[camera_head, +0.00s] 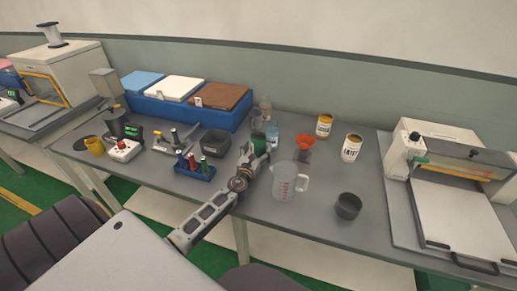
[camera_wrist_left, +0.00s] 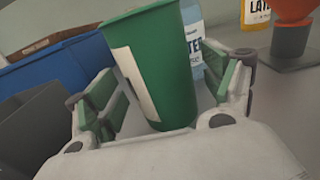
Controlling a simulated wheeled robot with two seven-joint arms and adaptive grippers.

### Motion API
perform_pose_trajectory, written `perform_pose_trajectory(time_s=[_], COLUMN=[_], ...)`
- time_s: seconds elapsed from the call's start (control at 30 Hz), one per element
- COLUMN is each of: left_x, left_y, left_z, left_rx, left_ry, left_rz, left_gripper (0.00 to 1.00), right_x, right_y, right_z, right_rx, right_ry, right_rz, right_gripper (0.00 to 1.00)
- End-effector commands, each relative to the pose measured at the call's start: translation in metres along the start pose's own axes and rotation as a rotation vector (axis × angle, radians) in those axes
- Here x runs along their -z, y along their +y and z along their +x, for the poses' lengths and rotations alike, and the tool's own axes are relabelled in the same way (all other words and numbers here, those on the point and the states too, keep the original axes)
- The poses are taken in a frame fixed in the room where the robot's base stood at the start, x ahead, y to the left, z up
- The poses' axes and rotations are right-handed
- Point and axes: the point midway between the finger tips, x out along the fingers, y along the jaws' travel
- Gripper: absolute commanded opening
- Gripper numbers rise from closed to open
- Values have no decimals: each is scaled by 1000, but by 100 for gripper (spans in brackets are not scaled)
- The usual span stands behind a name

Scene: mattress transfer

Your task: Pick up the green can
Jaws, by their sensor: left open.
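The green can (camera_wrist_left: 168,75) stands between the two fingers of my left gripper (camera_wrist_left: 165,105) in the left wrist view. It is a green, tapered can with a white label on its left side. The fingers, with green inner pads, are spread on either side of it, and a gap shows on the left. In the head view the left gripper (camera_head: 256,158) reaches over the table, and the green can (camera_head: 259,146) is partly hidden by it. My right gripper is in neither view.
Behind the can stands a clear bottle labelled water (camera_head: 273,136). A clear measuring jug (camera_head: 284,181) stands close to the right of my left arm, and a dark bowl (camera_head: 348,206) farther right. A black bin (camera_head: 215,143) and blue rack (camera_head: 195,170) are on the left.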

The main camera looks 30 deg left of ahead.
Motion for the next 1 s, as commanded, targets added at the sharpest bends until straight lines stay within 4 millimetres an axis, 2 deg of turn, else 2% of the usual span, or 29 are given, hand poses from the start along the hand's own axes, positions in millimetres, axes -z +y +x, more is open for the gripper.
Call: perform_pose_trajectory(time_s=[0.23, 0.77, 1.0], left_x=[0, 0, 0], left_y=[0, 0, 0], left_z=[14, 16, 16], left_rx=[1, 1, 1], left_ry=[0, 0, 0], left_rz=[0, 0, 0], left_gripper=[83, 83, 54], right_x=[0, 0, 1], right_y=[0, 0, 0], right_z=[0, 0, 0], right_rx=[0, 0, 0], right_ry=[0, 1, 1], right_rz=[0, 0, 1], right_gripper=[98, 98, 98])
